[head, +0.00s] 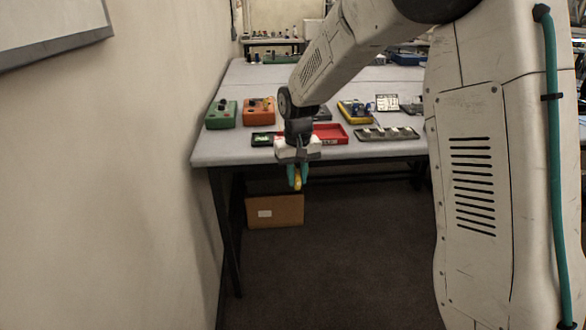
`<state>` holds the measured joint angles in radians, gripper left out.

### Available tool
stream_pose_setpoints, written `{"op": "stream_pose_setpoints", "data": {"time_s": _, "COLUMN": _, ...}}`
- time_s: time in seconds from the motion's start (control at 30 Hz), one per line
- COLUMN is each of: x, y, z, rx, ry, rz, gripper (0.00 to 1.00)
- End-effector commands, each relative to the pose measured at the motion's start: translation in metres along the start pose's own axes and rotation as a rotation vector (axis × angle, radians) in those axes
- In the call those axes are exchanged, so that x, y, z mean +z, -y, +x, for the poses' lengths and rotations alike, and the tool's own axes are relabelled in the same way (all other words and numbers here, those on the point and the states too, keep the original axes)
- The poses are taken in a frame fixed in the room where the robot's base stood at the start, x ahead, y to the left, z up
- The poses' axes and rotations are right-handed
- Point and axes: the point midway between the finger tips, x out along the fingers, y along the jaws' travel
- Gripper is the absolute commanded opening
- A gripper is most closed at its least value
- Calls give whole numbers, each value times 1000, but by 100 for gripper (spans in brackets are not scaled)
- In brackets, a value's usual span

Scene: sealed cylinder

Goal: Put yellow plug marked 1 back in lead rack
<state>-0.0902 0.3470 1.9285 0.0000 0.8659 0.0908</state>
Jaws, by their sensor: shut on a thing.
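My gripper (298,177) hangs pointing down in front of the table's front edge, with its teal fingertips below the tabletop's level in the picture. It is shut on a small yellow plug (298,183), which shows between and just below the fingertips. The number on the plug is too small to read. A dark grey rack-like tray (388,134) with several pale raised parts lies along the table's front edge, right of my gripper. I cannot tell for sure that it is the lead rack.
On the grey table (215,152) stand a green box (221,115), an orange box (259,112), a red tray (331,133) partly behind my wrist, and a yellow-edged device (354,112). A brown carton (275,211) sits under the table. A wall closes the left side. The floor in front is clear.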

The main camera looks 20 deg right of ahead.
Motion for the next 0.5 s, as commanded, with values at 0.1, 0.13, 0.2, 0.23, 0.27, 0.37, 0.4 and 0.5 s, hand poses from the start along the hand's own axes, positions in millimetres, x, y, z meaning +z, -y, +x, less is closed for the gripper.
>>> {"op": "stream_pose_setpoints", "data": {"time_s": 0.1, "x": -13, "y": -17, "z": 35, "rx": 0, "ry": 7, "rz": -5, "gripper": 0}}
{"op": "stream_pose_setpoints", "data": {"time_s": 0.13, "x": -16, "y": -21, "z": 44, "rx": 0, "ry": 6, "rz": -5, "gripper": 0}}
{"op": "stream_pose_setpoints", "data": {"time_s": 0.2, "x": -21, "y": -31, "z": 64, "rx": 0, "ry": 6, "rz": -4, "gripper": 0}}
{"op": "stream_pose_setpoints", "data": {"time_s": 0.23, "x": -22, "y": -35, "z": 72, "rx": 0, "ry": 6, "rz": -3, "gripper": 0}}
{"op": "stream_pose_setpoints", "data": {"time_s": 0.27, "x": -24, "y": -38, "z": 78, "rx": 0, "ry": 5, "rz": -2, "gripper": 0}}
{"op": "stream_pose_setpoints", "data": {"time_s": 0.37, "x": -26, "y": -46, "z": 93, "rx": 0, "ry": 2, "rz": 0, "gripper": 0}}
{"op": "stream_pose_setpoints", "data": {"time_s": 0.4, "x": -26, "y": -47, "z": 96, "rx": 0, "ry": 2, "rz": 1, "gripper": 0}}
{"op": "stream_pose_setpoints", "data": {"time_s": 0.5, "x": -27, "y": -49, "z": 100, "rx": 0, "ry": 0, "rz": 1, "gripper": 0}}
